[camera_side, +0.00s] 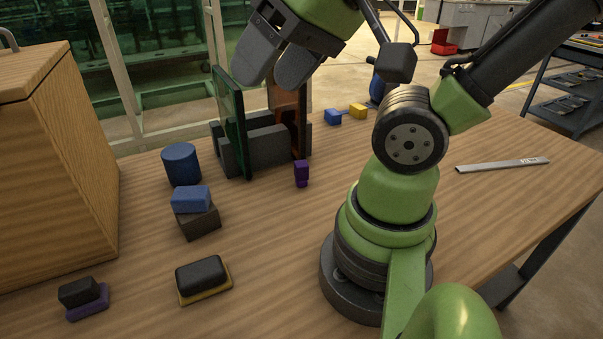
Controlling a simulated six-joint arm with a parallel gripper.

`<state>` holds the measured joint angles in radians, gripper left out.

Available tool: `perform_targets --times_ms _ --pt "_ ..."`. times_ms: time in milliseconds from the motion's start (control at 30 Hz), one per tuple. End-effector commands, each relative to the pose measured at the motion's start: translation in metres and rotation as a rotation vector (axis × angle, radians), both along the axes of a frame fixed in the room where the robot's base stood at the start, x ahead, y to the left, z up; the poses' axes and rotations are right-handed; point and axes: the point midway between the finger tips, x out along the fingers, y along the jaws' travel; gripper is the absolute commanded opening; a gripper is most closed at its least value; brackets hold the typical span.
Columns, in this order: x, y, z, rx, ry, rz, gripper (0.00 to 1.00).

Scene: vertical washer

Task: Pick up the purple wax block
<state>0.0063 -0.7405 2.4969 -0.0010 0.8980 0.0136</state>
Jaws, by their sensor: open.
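A small upright purple block (301,173), narrower low down, stands on the wooden table just right of and in front of a dark grey rack. A second purple piece (90,307) lies flat at the lower left with a black block (78,291) on top of it. I cannot tell from looks which is wax. My gripper (270,75) is high at the top of the view, above the rack, with its two grey fingers pointing down. It is open and empty, apart from both purple pieces.
The grey rack (262,146) holds a green plate (234,124) and a brown plate (288,118) upright. A wooden box (75,170) stands left. A blue cylinder (181,164), a stacked blue block (190,199) and a black-topped yellow piece (202,275) stand between. A metal ruler (502,164) lies right.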

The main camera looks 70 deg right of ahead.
Motion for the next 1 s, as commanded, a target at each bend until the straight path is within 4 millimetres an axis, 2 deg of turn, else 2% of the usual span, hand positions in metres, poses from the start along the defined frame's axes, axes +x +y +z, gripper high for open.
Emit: perform_targets --times_ms 167,300,467,600,700,833,1000 --pt "0.024 -0.023 -0.009 0.076 0.112 -0.262 0.61" --pt "0.051 -0.065 -0.031 0.194 0.250 -0.666 0.61" --pt "0.067 -0.123 -0.070 0.334 0.378 -1.157 0.61" --pt "0.064 -0.172 -0.113 0.447 0.462 -1.572 0.61" --pt "0.055 -0.198 -0.141 0.510 0.501 -1.813 0.61" --pt "0.043 -0.217 -0.166 0.561 0.528 -2.014 0.61" --pt "0.038 -0.224 -0.183 0.583 0.537 -2.102 0.61"
